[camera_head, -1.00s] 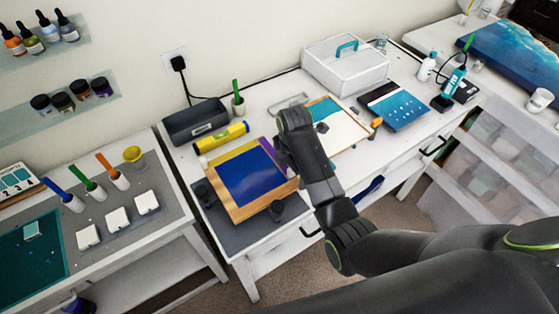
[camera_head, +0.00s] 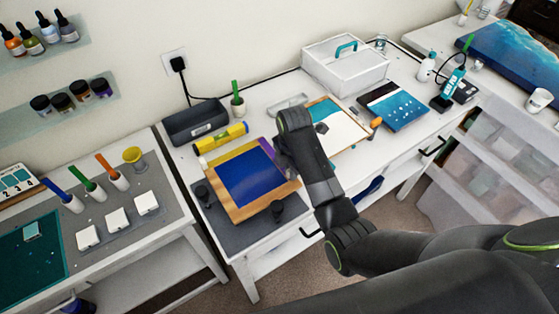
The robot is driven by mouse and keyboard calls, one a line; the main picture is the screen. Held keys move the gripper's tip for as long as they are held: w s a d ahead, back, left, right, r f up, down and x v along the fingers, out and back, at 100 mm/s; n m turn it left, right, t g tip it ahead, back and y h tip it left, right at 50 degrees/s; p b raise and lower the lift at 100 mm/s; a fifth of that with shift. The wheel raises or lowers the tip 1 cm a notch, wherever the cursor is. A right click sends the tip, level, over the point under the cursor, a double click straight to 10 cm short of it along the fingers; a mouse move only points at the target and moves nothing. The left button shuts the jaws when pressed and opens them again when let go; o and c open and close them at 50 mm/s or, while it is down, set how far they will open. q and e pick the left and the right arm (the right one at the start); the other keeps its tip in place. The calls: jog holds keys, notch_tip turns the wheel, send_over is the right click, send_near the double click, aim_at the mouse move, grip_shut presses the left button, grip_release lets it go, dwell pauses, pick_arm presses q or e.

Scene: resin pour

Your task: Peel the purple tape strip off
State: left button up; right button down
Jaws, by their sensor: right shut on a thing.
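The purple tape strip (camera_head: 267,146) lies along the right edge of a wooden panel (camera_head: 235,210) with a dark blue resin field (camera_head: 250,178). Only its upper part shows; the rest is hidden behind my right gripper and wrist. My right gripper (camera_head: 287,165) is at the panel's right edge, shut on the strip as far as I can tell; its fingertips are mostly hidden by the wrist. Yellow tape (camera_head: 234,150) runs along the panel's far edge. My left gripper is not in view.
A yellow level (camera_head: 221,137) and a dark grey bin (camera_head: 196,121) stand behind the panel. A white board (camera_head: 344,130) lies right of my wrist, with a white box (camera_head: 345,66) behind.

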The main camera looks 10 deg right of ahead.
jog(key=shift+r+p, duration=0.35)
jog(key=shift+r, duration=0.1)
jog(key=shift+r, duration=0.3)
jog(key=shift+r+p, duration=0.3)
jog(key=shift+p, duration=0.15)
